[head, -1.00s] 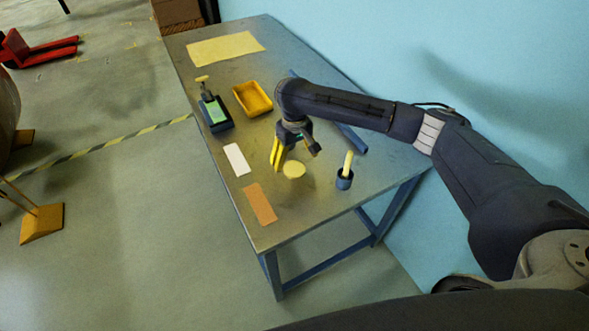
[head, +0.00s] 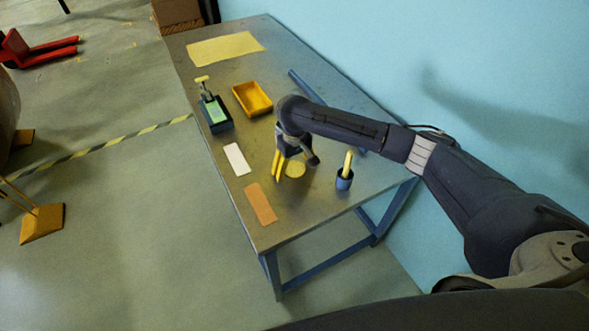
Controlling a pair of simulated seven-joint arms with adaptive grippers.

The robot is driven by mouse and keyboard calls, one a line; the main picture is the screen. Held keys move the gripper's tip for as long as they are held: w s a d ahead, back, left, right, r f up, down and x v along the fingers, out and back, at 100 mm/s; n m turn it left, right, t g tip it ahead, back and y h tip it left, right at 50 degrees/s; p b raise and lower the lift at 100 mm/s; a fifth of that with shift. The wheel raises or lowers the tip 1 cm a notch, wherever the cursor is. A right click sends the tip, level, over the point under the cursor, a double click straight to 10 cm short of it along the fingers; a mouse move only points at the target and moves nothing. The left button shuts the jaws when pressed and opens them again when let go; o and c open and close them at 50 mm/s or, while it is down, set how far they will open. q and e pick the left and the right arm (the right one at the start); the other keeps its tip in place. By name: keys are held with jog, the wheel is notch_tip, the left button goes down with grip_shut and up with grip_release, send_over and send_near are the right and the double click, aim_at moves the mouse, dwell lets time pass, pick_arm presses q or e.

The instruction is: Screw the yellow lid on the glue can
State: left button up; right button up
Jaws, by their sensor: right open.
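A round pale-yellow disc, which looks like the yellow lid (head: 296,170), shows near the front of the steel table. I cannot tell whether it lies on the table or on top of something. My right gripper (head: 278,175) points down just left of the disc, its yellow fingers open and empty; its wrist partly covers the disc's upper edge. A small blue can (head: 344,181) with a pale handle sticking out stands to the right; I cannot tell if it is the glue can. My left gripper is not in view.
The table (head: 302,221) also holds a yellow tray (head: 252,99), a dark tray with a green inside (head: 217,114), a white card (head: 236,159), an orange-brown card (head: 261,203) and a yellow sheet (head: 225,47). A blue bar (head: 303,85) lies partly behind my right arm.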

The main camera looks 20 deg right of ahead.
aim_at(295, 169)
jog(key=c, duration=1)
jog(key=shift+r, duration=0.15)
notch_tip(295, 169, up, 20)
dwell(0.5)
dwell(0.3)
